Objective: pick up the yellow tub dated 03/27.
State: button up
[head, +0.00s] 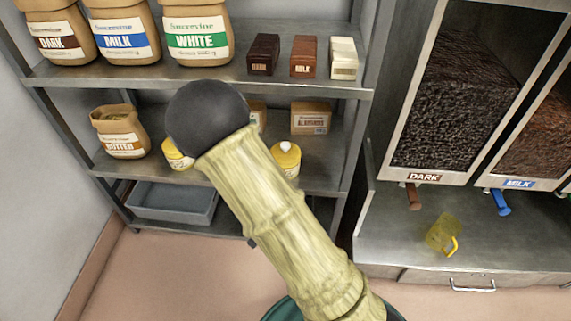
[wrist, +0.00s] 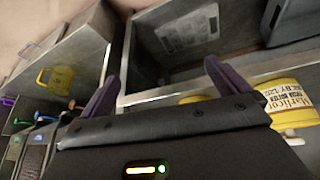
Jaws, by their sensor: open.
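Two yellow tubs show on the middle shelf in the head view, the left tub (head: 178,155) partly behind my arm and the right tub (head: 287,160) with a white top. Their dates cannot be read there. In the wrist view, a yellow tub (wrist: 284,96) with a white label lies at the right edge; its print seems to read "BY 12...", the rest unclear. A second yellow tub (wrist: 194,99) is mostly hidden behind my gripper. My gripper (wrist: 162,70) has its two purple fingers spread, with nothing between them. It is hidden in the head view. No 03/27 date is legible.
The metal shelf unit (head: 215,82) holds bags and small boxes. A grey bin (head: 172,203) sits on the bottom shelf. Dispensers (head: 455,95) stand at right above a counter with a yellow jug (head: 440,236). The floor (head: 150,275) is clear in front.

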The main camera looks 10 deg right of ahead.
jog(key=w+a+r+t+h, duration=0.2)
jog(key=w+t+h, duration=0.3)
jog(key=t, duration=0.6)
jog(key=shift+w+a+p, duration=0.35)
jog(key=shift+w, duration=0.1)
jog(key=b+x, duration=0.2)
jog(key=x, duration=1)
jog(key=shift+d+r+b, duration=0.1)
jog(key=shift+d+b, duration=0.05)
jog(key=shift+b, duration=0.25)
jog(key=shift+w, duration=0.1)
